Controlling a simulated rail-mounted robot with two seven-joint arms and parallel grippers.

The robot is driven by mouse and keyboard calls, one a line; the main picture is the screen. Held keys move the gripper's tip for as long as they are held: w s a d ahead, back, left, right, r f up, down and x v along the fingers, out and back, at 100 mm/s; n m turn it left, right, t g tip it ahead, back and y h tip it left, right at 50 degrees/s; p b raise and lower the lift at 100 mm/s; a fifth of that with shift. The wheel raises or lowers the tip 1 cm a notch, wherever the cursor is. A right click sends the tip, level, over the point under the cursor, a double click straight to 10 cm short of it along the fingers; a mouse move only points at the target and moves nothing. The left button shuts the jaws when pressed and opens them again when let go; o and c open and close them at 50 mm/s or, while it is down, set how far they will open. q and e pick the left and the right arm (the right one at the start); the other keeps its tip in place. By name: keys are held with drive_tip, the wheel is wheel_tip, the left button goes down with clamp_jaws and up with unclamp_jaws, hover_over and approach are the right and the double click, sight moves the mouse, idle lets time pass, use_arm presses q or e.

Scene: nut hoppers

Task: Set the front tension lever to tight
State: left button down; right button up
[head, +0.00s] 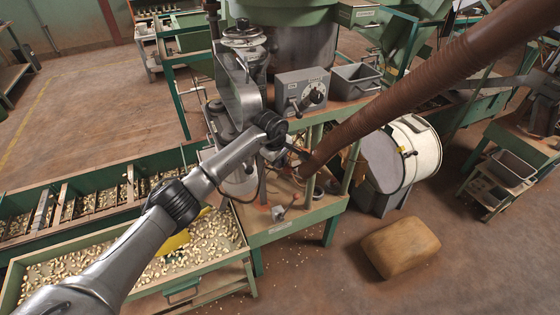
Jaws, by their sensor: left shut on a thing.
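My left arm reaches in from the lower left, and my left gripper (302,154) is at the front of the green machine stand, under the grey control box (303,91). It is shut on a small part there, which appears to be the front tension lever. The lever is mostly hidden by the gripper and the brown duct, so its setting cannot be read. A small lever with a dark knob (295,107) shows on the control box's front, apart from the gripper. My right gripper is not in view.
A thick brown duct (420,90) slants down close to the gripper. Green troughs of nuts (130,238) stand at left. A grey bin (357,80) sits beside the control box. A white drum (414,147) and a tan sack (400,247) are at right on open floor.

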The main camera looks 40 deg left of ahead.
use_arm(q)
drive_tip(key=shift+d+r, duration=0.1)
drive_tip(key=shift+d, duration=0.25)
drive_tip(key=s+m+b, duration=0.1)
drive_tip(key=m, duration=0.1)
drive_tip(key=s+a+m, duration=0.1)
drive_tip(key=s+m, duration=0.1)
drive_tip(key=shift+r+m+h+b, duration=0.1)
drive_tip(key=shift+m+h+b, duration=0.25)
drive_tip(key=shift+m+h, duration=0.05)
drive_tip(key=c, duration=1.6)
unclamp_jaws()
drive_tip(key=o, duration=0.3)
drive_tip(key=shift+s, duration=0.1)
drive_tip(key=shift+o, duration=0.7)
drive_tip(key=shift+d+f, duration=0.2)
drive_tip(key=shift+f, duration=0.05)
drive_tip(key=shift+a, duration=0.2)
